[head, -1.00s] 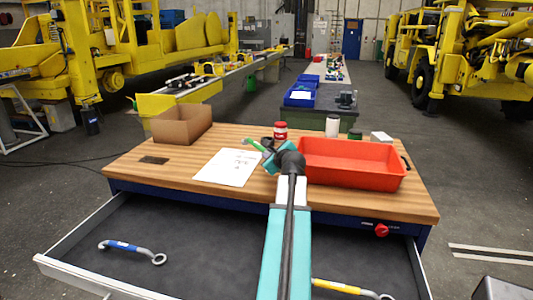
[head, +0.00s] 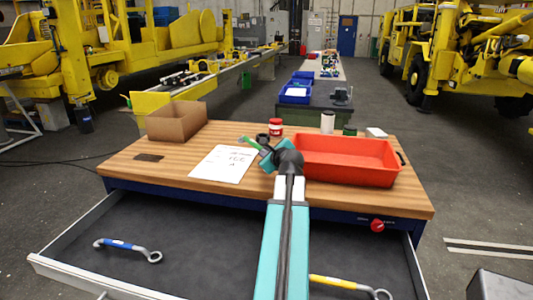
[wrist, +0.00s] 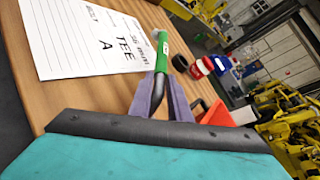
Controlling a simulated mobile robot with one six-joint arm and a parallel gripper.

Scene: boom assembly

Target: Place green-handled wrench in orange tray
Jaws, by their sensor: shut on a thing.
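The green-handled wrench (head: 250,143) is held by my gripper (head: 263,150) above the tabletop, left of the tray. In the wrist view the green handle (wrist: 163,45) sticks out beyond the two purple fingers of my gripper (wrist: 166,88), which are shut on its grey shaft. Its far end is hidden in the head view by my arm. The orange tray (head: 345,173) stands on the right part of the table and looks empty. A corner of it shows in the wrist view (wrist: 217,116).
The wooden table (head: 150,171) also holds a paper sheet (head: 223,164), a cardboard box (head: 176,123), a red-white can (head: 275,127) and other small containers behind the tray. The open drawer below holds a blue-handled wrench (head: 124,246) and a yellow-handled wrench (head: 335,282).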

